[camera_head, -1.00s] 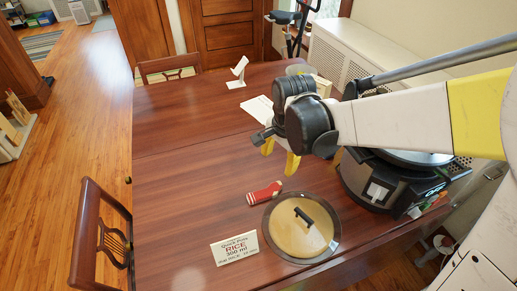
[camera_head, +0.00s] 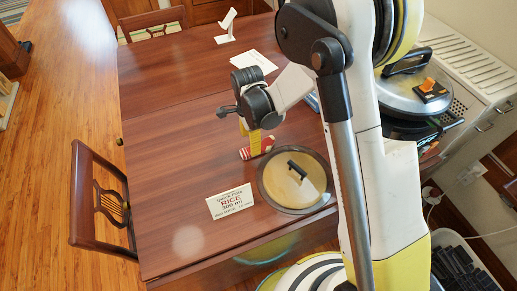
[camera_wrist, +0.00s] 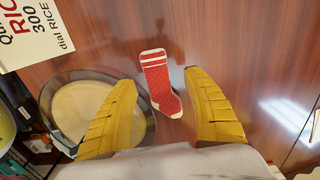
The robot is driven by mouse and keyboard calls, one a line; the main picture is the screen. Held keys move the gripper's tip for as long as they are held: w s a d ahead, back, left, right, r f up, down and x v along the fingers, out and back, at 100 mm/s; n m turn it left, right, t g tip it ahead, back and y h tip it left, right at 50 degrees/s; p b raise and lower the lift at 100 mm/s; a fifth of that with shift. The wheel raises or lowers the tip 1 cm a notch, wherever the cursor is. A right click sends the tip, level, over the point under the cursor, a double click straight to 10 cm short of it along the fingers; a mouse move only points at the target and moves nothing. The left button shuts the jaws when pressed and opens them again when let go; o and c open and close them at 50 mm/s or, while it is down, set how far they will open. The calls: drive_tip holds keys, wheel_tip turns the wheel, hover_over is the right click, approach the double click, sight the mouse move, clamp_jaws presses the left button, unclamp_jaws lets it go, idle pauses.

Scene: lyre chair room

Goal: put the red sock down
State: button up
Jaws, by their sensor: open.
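The red sock (camera_wrist: 160,82), with white stripes, lies on the table top (camera_head: 180,200). In the wrist view it lies between and just beyond my two yellow fingers, with clear gaps on both sides. My gripper (camera_wrist: 168,115) is open and empty. In the head view my gripper (camera_head: 250,138) points down over the sock (camera_head: 258,148), and its fingers partly hide the sock. The sock is close to the round lid with a black handle (camera_head: 275,190).
A white stand (camera_head: 226,26) and a paper (camera_head: 251,61) are at the far side. A chair (camera_head: 97,195) is at the left edge. A black cooker (camera_head: 408,125) is at the right. The table's left part is clear.

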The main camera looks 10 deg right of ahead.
wheel_tip(320, 180, down, 5)
drive_tip(key=shift+r+b, duration=0.15)
drive_tip(key=shift+b, duration=0.9)
drive_tip(key=shift+d+r, duration=0.1)
drive_tip(key=c, duration=0.9)
drive_tip(key=shift+o, duration=0.2)
